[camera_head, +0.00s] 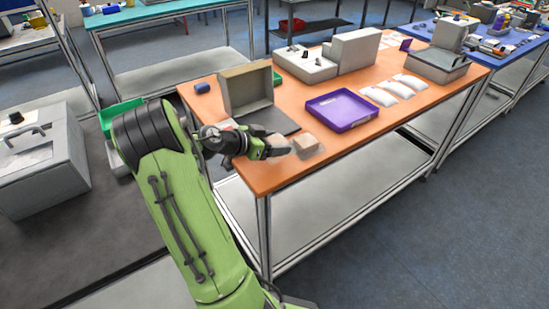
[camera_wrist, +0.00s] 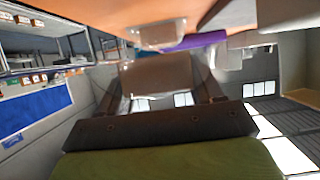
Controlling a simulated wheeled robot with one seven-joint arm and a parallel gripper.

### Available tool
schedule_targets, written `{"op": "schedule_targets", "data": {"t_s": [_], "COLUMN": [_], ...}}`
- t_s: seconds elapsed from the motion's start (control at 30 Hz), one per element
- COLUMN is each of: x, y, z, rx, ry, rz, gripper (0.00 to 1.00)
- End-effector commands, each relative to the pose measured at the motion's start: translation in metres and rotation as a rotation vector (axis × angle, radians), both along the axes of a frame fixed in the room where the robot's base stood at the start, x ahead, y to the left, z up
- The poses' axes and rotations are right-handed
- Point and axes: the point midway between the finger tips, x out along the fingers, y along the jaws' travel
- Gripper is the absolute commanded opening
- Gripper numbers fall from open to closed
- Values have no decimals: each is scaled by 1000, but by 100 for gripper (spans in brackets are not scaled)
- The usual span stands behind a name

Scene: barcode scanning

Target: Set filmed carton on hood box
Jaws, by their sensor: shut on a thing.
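My gripper (camera_head: 285,150) is at the near left edge of the orange table, shut on a small tan carton (camera_head: 304,144) with clear film sticking out around it.
Another small pale pack (camera_head: 276,139) lies just behind my gripper. A purple tray (camera_head: 342,109) is to the right, then several white pouches (camera_head: 380,96). Grey equipment (camera_head: 305,66) stands at the back. A blue cylinder (camera_head: 202,87) is at the left edge. The table's front right is clear.

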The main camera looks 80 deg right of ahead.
Motion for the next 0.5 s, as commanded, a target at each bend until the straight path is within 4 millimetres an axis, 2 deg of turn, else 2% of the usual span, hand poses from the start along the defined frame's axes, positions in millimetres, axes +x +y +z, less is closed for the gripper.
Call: {"op": "schedule_targets", "data": {"t_s": [0.23, 0.5], "x": [0, 0], "y": [0, 0], "z": [-47, -46], "rx": [0, -2], "ry": [1, -1], "rz": [0, 0], "gripper": [32, 32]}}
